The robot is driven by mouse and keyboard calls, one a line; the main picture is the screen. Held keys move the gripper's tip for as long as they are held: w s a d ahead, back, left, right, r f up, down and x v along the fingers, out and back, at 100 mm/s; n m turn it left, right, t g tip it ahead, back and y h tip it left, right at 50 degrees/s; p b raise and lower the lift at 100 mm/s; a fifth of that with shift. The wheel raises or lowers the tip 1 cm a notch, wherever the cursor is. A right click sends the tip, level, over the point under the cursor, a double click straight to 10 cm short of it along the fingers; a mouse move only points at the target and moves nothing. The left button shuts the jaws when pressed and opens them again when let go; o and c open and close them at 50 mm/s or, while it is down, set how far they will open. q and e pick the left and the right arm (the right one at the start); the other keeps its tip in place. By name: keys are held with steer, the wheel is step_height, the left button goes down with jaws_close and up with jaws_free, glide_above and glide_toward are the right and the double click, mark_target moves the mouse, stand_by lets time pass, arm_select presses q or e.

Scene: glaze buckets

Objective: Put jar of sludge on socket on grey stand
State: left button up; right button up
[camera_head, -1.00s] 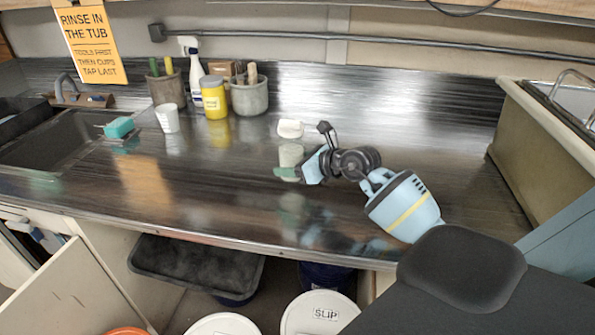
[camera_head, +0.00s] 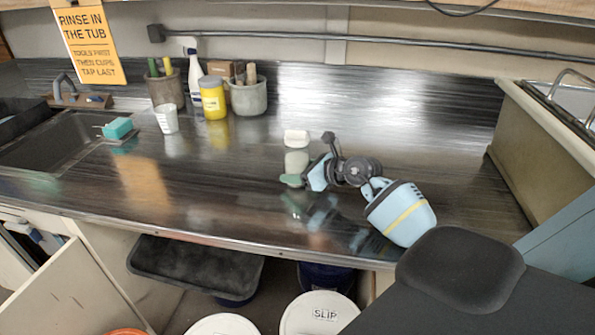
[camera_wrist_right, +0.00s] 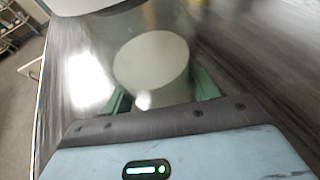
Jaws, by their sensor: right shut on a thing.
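My right gripper (camera_head: 291,180) is shut on a pale jar (camera_head: 296,160), its green fingertips at the jar's lower end in the head view. A white rounded piece (camera_head: 297,138) shows just above the jar, with a dark band between; I cannot tell if they are joined. In the right wrist view the jar shows as a pale round face (camera_wrist_right: 151,62) between the green fingers. Its contents are hidden. I cannot tell whether it touches the counter. I cannot make out a grey stand with a socket. My left gripper is out of view.
The dark glossy counter (camera_head: 130,190) is clear around the jar. At the back left stand a white cup (camera_head: 167,119), a yellow jar (camera_head: 214,103), a spray bottle (camera_head: 194,80) and grey pots (camera_head: 248,98). A sponge (camera_head: 117,128) lies by the sink. A box-like basin (camera_head: 545,135) bounds the right.

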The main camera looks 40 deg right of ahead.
steer(key=o, duration=0.9)
steer(key=shift+f, duration=0.15)
steer(key=o, duration=0.4)
steer(key=shift+r, duration=0.3)
steer(key=shift+s+d, duration=0.15)
steer(key=shift+s, duration=0.2)
steer(key=v, duration=1.1)
steer(key=shift+s+r, duration=0.1)
steer(key=shift+r, duration=0.05)
